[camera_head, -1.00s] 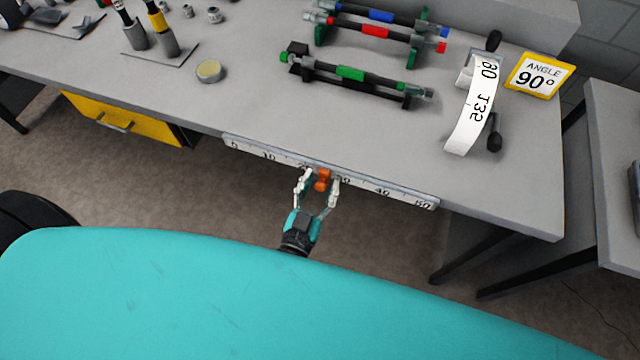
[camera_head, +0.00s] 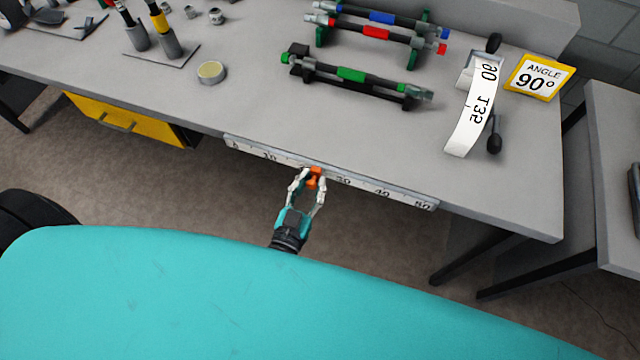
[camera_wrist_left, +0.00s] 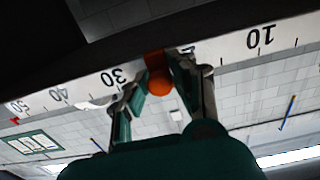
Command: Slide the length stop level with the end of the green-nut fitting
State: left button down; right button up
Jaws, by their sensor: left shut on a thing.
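The orange length stop (camera_head: 315,177) sits on the white ruler (camera_head: 390,190) along the bench's front edge, between the 10 and 30 marks, nearer the 30. My left gripper (camera_head: 309,186) is shut on the stop. The left wrist view also shows the orange stop (camera_wrist_left: 159,80) between the fingers, with the ruler (camera_wrist_left: 228,48) behind it. The green-nut fitting (camera_head: 351,74) is a dark hose with green nuts and metal ends, lying in a black holder on the bench, behind the ruler. Its right end (camera_head: 424,94) is well to the right of the stop. My right gripper is not in view.
Hoses with a red nut (camera_head: 374,32) and a blue nut (camera_head: 382,17) lie behind on green supports. A curled paper strip (camera_head: 470,115) and a yellow angle sign (camera_head: 540,76) stand at the right. A round tin (camera_head: 211,72) is at the left.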

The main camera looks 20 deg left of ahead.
aim_at(243, 147)
pick_arm(q)
jog(key=a, duration=1.2)
jog(key=a+p, duration=0.1)
jog(key=a, duration=0.6)
jog(key=shift+w+a, duration=0.1)
jog(key=shift+w, duration=0.25)
jog(key=c, duration=1.1)
grip_release()
jog(key=s, duration=1.2)
jog(key=shift+a, duration=0.2)
jog(key=s+d+f+g, duration=0.1)
jog(key=s+f+g, duration=0.2)
jog(key=f, duration=0.6)
jog(key=s+d+f+g, duration=0.2)
jog(key=f+g, duration=0.1)
jog(key=f, duration=0.6)
jog(key=s+d+f+g, duration=0.1)
jog(key=s+f+g, duration=0.2)
jog(key=f, duration=0.6)
jog(key=s+d+f+m+g, duration=0.1)
jog(key=s+d+f+g, duration=0.2)
jog(key=s+f+g, duration=0.1)
jog(key=s+d+f+m+g, duration=0.1)
jog(key=s+d+f+g, duration=0.1)
jog(key=s+f+g, duration=0.2)
jog(key=s+f, duration=0.3)
jog(key=s, duration=0.2)
jog(key=shift+d+y, duration=0.3)
jog(key=shift+d, duration=0.1)
